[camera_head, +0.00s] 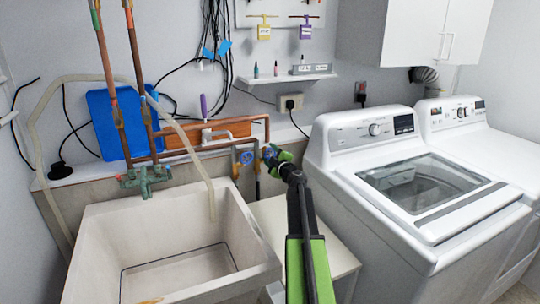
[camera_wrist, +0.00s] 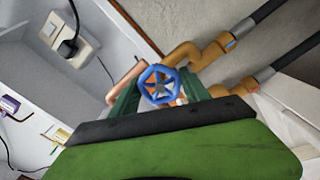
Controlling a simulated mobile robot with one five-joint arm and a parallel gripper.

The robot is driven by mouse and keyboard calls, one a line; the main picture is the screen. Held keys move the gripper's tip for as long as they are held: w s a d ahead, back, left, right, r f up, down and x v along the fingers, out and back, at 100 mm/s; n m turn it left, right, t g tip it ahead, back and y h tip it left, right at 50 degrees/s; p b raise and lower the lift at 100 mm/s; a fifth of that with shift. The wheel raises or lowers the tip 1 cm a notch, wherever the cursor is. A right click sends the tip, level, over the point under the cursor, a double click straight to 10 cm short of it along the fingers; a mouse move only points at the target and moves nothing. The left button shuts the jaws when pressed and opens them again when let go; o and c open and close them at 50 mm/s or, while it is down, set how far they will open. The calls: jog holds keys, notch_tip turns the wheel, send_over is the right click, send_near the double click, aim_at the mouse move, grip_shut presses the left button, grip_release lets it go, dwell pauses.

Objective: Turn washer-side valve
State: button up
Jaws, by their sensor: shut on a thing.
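A blue round valve handle (camera_head: 267,150) sits on the copper pipework behind the sink, on the side nearer the washer. In the wrist view the handle (camera_wrist: 160,86) is a blue wheel with spokes, between my two green fingers. My gripper (camera_head: 272,156) is shut on this handle, reaching in from the front right; it also shows in the wrist view (camera_wrist: 160,97). In the head view my gripper hides part of the handle. A second blue valve handle (camera_head: 246,157) is just to the left, apart from my gripper.
A beige utility sink (camera_head: 100,225) stands at the front left, with a green faucet (camera_head: 146,178) behind it. A white washer (camera_head: 345,165) stands to the right of my arm. Copper pipes (camera_wrist: 205,58) and dark hoses (camera_wrist: 262,25) run close to the handle. A wall outlet (camera_head: 291,103) is above.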

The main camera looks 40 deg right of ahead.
jog(key=shift+n, duration=1.9)
jog(key=o, duration=1.3)
jog(key=shift+o, duration=0.2)
jog(key=v, duration=1.7)
jog(key=shift+s, duration=0.25)
